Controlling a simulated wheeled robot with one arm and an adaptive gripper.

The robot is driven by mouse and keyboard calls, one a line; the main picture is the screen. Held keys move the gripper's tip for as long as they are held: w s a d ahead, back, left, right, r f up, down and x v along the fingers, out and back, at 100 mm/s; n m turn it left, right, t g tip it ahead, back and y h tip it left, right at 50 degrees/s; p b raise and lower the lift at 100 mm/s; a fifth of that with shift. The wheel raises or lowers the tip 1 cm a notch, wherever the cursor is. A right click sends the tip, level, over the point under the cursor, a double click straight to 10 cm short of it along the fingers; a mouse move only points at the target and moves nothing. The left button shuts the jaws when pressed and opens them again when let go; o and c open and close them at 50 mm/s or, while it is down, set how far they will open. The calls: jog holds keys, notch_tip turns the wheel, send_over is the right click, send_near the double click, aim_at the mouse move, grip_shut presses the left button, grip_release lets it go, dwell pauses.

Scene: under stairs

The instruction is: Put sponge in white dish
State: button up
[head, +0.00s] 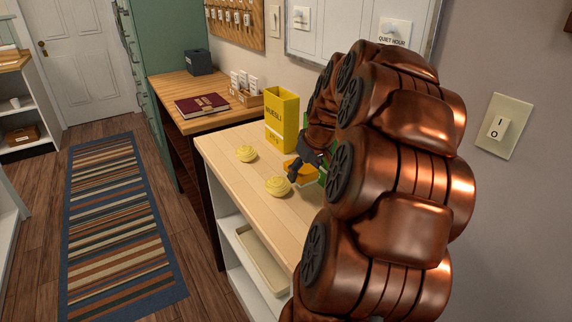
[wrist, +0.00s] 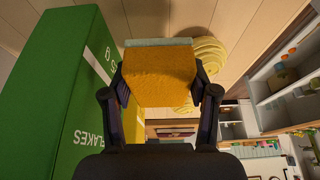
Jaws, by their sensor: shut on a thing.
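My gripper (head: 304,166) is shut on an orange-yellow sponge (wrist: 158,75) with a pale green side. In the wrist view both fingers press the sponge's sides. In the head view the sponge (head: 296,173) shows at the fingers, over or on the light wooden counter (head: 232,143); I cannot tell whether it touches the counter. I cannot make out a white dish in either view; my copper-coloured arm hides much of the counter's right part. A cream tray (head: 262,262) sits on the shelf below the counter.
A yellow muesli box (head: 282,120) stands behind the gripper. Two yellow ribbed round things (head: 246,153) (head: 278,186) lie on the counter. A green flakes box (wrist: 60,90) stands close at left in the wrist view. The counter's near-left edge is clear.

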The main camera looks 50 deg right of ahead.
jog(key=w+d, duration=0.1)
jog(key=w, duration=0.1)
jog(key=w+d+p, duration=0.1)
jog(key=w, duration=0.2)
jog(key=w+d, duration=0.1)
jog(key=w, duration=0.2)
jog(key=shift+f, duration=0.3)
jog(key=shift+w+d+f+p, duration=0.1)
jog(key=shift+w+d+p, duration=0.05)
jog(key=shift+w+p, duration=0.15)
jog(key=shift+w+d+f+p, duration=0.1)
jog(key=shift+w+p, duration=0.05)
jog(key=shift+w, duration=0.2)
jog(key=shift+f+p, duration=0.4)
jog(key=shift+f, duration=1.3)
jog(key=shift+f, duration=0.2)
jog(key=o, duration=0.8)
jog(key=shift+o, duration=0.2)
jog(key=shift+r, duration=0.1)
